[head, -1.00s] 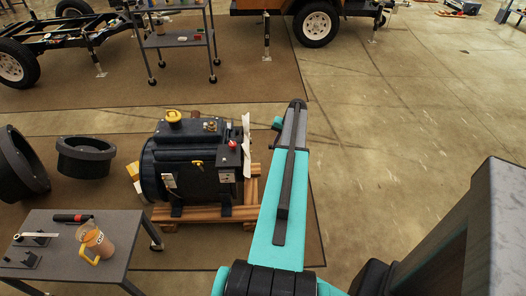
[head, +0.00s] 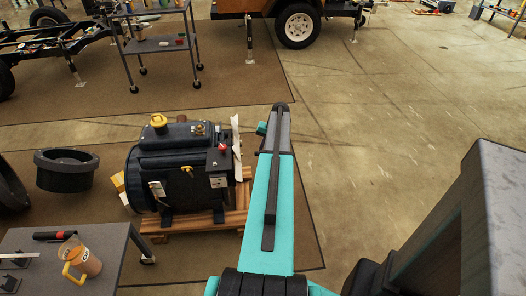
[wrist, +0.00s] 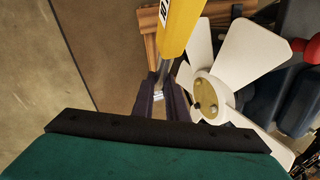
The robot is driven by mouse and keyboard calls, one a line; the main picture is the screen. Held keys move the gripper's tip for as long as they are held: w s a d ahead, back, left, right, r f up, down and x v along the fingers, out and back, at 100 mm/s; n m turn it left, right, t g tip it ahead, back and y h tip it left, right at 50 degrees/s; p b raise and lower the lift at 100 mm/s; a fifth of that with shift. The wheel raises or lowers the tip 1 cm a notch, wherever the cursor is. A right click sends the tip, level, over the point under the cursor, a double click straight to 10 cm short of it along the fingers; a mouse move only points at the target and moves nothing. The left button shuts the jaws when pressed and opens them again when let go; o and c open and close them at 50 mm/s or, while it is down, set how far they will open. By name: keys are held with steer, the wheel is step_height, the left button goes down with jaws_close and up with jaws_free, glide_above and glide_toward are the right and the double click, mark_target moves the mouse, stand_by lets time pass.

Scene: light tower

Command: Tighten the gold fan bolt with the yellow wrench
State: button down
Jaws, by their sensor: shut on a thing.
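In the wrist view the yellow wrench (wrist: 179,25) is in my gripper (wrist: 163,98), whose dark jaws are shut on its metal shaft. The yellow handle points up and away from the jaws. The white fan (wrist: 250,45) is just right of the jaws, with a round gold hub (wrist: 207,90) and small bolt heads on it. I cannot tell whether the wrench touches the fan; its working end is not clear. In the head view the fan (head: 236,148) is edge-on at the motor's right side, left of my arm.
The dark blue motor (head: 180,165) stands on a wooden pallet (head: 235,215). A grey table (head: 105,245) with a jug (head: 85,262) is at lower left. A black ring (head: 65,172) lies left of the motor. Open concrete floor is on the right.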

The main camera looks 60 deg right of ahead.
steer(key=shift+r, duration=0.1)
steer(key=w+a+h+b, duration=0.1)
steer(key=b, duration=0.1)
steer(key=a+f+t+b, duration=0.1)
steer(key=a+b, duration=0.1)
steer(key=w+a+f+h+b, duration=0.1)
steer(key=b, duration=0.1)
steer(key=shift+w+a+n+t+h, duration=0.15)
steer(key=shift+w+n+t+h, duration=0.15)
steer(key=shift+w, duration=0.05)
stand_by(0.9)
steer(key=b, duration=0.2)
steer(key=f+t+h+b, duration=0.1)
steer(key=b, duration=0.1)
steer(key=shift+s+a+f+b, duration=0.1)
steer(key=shift+s+a+b, duration=0.05)
steer(key=shift+a+b, duration=0.15)
steer(key=f+h+b, duration=0.1)
steer(key=b, duration=0.3)
steer(key=t+h+b, duration=0.1)
steer(key=b, duration=0.3)
steer(key=f+t+h+b, duration=0.1)
steer(key=b, duration=0.3)
steer(key=shift+s+a+f+n, duration=0.3)
steer(key=shift+a+f+n, duration=0.05)
steer(key=shift+a+n, duration=0.05)
steer(key=shift+w+r, duration=0.15)
stand_by(0.3)
stand_by(1.5)
